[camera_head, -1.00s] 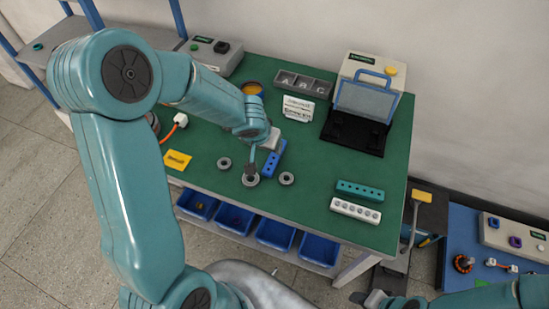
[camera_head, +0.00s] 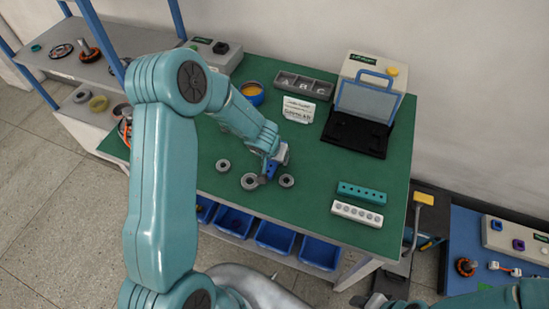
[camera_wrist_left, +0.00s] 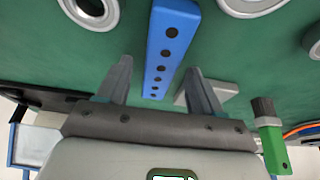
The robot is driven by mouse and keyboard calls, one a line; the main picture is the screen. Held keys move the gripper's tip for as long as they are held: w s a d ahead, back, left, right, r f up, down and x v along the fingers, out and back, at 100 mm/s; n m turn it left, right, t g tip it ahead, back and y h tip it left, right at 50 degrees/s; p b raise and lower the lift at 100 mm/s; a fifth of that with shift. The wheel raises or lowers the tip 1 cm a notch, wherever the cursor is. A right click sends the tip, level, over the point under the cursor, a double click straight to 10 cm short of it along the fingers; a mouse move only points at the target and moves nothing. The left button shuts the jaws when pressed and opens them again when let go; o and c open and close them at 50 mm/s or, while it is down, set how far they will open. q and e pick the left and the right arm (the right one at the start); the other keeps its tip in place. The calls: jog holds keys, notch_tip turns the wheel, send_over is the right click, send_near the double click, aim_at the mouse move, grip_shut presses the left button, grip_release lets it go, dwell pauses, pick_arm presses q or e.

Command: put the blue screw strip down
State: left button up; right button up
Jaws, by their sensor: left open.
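The blue screw strip (camera_wrist_left: 171,38), a long bar with a row of dark holes, lies on the green table. In the left wrist view it runs between the two spread fingers of my left gripper (camera_wrist_left: 158,68), with a gap visible on each side. In the head view my left gripper (camera_head: 268,177) is low over the strip (camera_head: 284,153) and hides much of it. Whether the fingers touch the table cannot be told. My right gripper (camera_head: 375,301) is at the bottom edge of the head view, small and dark; its jaws cannot be made out.
Grey rings (camera_head: 223,165) lie around the strip, one (camera_head: 250,182) very near my left gripper. A teal strip (camera_head: 362,192) and a white strip (camera_head: 357,213) lie at right. A white sign (camera_head: 298,110) stands behind. The table's right middle is clear.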

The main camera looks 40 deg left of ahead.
pick_arm(q)
jog(key=shift+w, duration=0.1)
jog(key=c, duration=0.9)
grip_shut()
notch_tip(320, 180, up, 18)
jog(key=r+p, duration=0.1)
jog(key=p, duration=0.6)
jog(key=s+d+f+m+b, duration=0.1)
jog(key=d+b, duration=0.1)
jog(key=d, duration=0.3)
jog(key=s+d+f+m+h+b, duration=0.1)
jog(key=s+d+m+b, duration=0.1)
jog(key=d, duration=0.4)
jog(key=shift+s+f+b, duration=0.2)
jog(key=shift+f+b, duration=0.15)
jog(key=shift+f, duration=0.05)
